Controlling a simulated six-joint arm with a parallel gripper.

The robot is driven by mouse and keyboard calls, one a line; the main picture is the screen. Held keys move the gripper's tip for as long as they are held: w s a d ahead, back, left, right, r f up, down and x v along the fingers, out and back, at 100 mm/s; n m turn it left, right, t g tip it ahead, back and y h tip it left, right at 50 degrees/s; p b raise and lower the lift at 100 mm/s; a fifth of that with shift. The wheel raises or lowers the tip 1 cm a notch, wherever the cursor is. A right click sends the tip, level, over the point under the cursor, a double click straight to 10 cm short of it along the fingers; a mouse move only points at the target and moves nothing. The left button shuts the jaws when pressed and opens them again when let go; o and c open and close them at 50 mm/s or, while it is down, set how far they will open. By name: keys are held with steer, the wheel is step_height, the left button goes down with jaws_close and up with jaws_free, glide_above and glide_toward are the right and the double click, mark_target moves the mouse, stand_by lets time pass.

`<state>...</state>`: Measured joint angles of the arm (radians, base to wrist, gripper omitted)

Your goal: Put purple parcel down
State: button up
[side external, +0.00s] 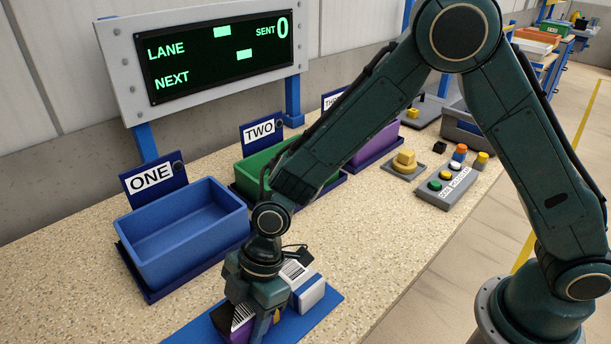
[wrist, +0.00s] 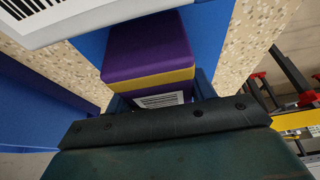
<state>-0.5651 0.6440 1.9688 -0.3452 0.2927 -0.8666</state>
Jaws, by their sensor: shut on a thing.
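The purple parcel (side external: 237,330) has a barcode label and shows at the bottom of the side view, partly hidden behind my gripper (side external: 256,316). In the wrist view the purple parcel (wrist: 148,45) has a yellow band and a white barcode label. My gripper (wrist: 160,108) is shut on it. The parcel is over the blue mat (side external: 325,318); I cannot tell whether it touches it. A white and blue parcel with a barcode (side external: 309,291) lies right beside it on the mat, and its white top (wrist: 85,15) fills the wrist view's upper left.
A blue bin (side external: 185,268) marked ONE, a green bin (side external: 262,165) marked TWO and a purple bin (side external: 375,147) stand along the back of the speckled table. A button panel (side external: 447,186) and a yellow button (side external: 404,160) are at the right. A lane screen (side external: 215,60) stands behind.

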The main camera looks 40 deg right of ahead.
steer(key=shift+f, duration=0.1)
steer(key=o, duration=1.1)
steer(key=shift+c, duration=0.2)
steer(key=v, duration=1.1)
steer(key=shift+d+r, duration=0.15)
steer(key=shift+r, duration=0.5)
